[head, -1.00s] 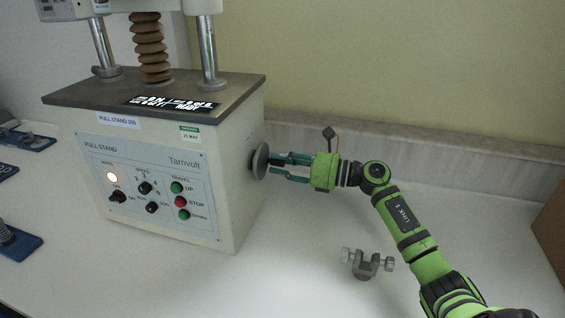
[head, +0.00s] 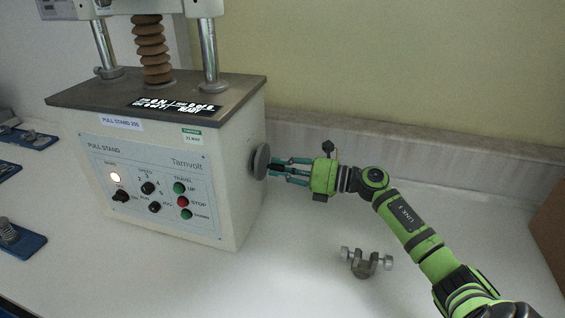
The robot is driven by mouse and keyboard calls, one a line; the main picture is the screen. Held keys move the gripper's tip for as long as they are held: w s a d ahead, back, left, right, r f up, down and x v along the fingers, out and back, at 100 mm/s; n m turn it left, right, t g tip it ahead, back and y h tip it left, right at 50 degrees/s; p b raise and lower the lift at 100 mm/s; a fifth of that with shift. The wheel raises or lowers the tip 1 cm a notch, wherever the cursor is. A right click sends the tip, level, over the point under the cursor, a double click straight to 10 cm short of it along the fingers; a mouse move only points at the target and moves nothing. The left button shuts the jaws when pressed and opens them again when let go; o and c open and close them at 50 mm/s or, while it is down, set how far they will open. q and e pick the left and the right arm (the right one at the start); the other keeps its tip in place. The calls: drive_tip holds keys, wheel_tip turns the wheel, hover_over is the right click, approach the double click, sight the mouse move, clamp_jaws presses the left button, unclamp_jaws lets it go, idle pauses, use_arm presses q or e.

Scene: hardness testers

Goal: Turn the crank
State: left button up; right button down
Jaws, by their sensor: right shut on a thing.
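The crank shows as a round grey disc (head: 261,161) on the right side of the white pull stand (head: 235,185). My right gripper (head: 278,168) reaches in from the right with its teal fingers at the disc, shut on the crank. A dark piece, probably the crank's handle, shows between the fingers; the fingers partly hide it. My left gripper is not in the head view.
A small metal clamp with two knobs (head: 366,262) stands on the white bench (head: 310,280) below my right arm. A wall ledge runs behind the arm. A brown box (head: 550,235) is at the right edge. Blue-based fixtures (head: 22,243) lie at the left.

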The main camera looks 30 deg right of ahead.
drive_tip(key=shift+s+a+f+m+p, duration=0.1)
drive_tip(key=shift+m+p, duration=0.2)
drive_tip(key=shift+m, duration=0.3)
drive_tip(key=shift+s+a+f+m+p, duration=0.1)
drive_tip(key=shift+m+p, duration=0.15)
drive_tip(key=shift+m, duration=0.35)
drive_tip(key=c, duration=1.1)
unclamp_jaws()
drive_tip(key=shift+c, duration=0.2)
drive_tip(key=v, duration=1.2)
